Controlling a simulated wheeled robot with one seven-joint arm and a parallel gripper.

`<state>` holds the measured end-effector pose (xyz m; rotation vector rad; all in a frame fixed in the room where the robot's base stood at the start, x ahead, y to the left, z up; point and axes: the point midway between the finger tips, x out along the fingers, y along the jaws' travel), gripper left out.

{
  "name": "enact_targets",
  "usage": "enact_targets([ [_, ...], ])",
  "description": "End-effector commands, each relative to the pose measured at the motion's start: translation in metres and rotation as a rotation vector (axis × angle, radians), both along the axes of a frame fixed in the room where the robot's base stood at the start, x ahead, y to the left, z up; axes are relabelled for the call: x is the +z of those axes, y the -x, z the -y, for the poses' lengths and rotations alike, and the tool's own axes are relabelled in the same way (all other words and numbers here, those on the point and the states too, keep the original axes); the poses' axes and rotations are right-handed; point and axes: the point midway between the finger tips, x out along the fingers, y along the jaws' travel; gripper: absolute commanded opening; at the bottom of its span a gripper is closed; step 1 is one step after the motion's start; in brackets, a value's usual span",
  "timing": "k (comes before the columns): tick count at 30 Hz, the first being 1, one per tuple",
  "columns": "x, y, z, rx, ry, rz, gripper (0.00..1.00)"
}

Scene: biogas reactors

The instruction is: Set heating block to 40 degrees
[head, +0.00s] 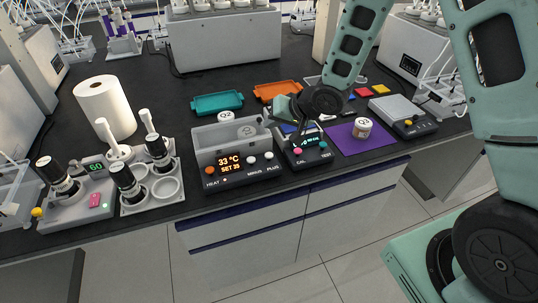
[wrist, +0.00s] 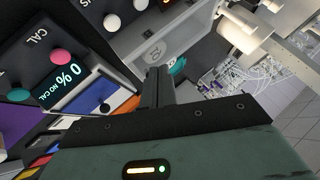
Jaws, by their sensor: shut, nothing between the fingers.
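The heating block (head: 232,146) is a grey open trough with a black front panel on the bench. Its orange display (head: 230,162) reads 33 °C and SET 35. An orange HEAT button (head: 210,171) is left of the display; white MINUS (head: 252,160) and PLUS (head: 269,155) buttons are to its right. In the wrist view, two white buttons (wrist: 112,22) and the trough (wrist: 182,30) show near the top. My gripper (wrist: 157,85) is shut and empty, apart from the buttons. In the head view it is by the trough's right end, partly hidden by my arm.
A black device (head: 307,150) with CAL and TEST buttons stands just right of the block; its display reads 0% NO CAL in the wrist view. A purple mat (head: 345,146) with a jar (head: 362,127) is further right. Bottle holders (head: 150,190) stand left. Teal (head: 217,102) and orange trays lie behind.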

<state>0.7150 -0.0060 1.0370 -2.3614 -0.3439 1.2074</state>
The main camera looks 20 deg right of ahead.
Motion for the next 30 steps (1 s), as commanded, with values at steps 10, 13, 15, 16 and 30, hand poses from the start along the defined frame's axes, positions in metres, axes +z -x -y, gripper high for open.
enact_targets([
  [10, -0.041, 0.000, 0.000, 0.001, 0.001, 0.000, 0.00],
  [13, -0.056, 0.000, -0.001, 0.002, 0.000, 0.000, 0.00],
  [15, -0.066, 0.000, 0.000, 0.001, 0.000, 0.001, 0.00],
  [16, -0.069, 0.000, 0.000, 0.001, 0.001, 0.000, 0.00],
  [30, -0.085, 0.000, 0.000, 0.001, 0.001, 0.000, 0.00],
])
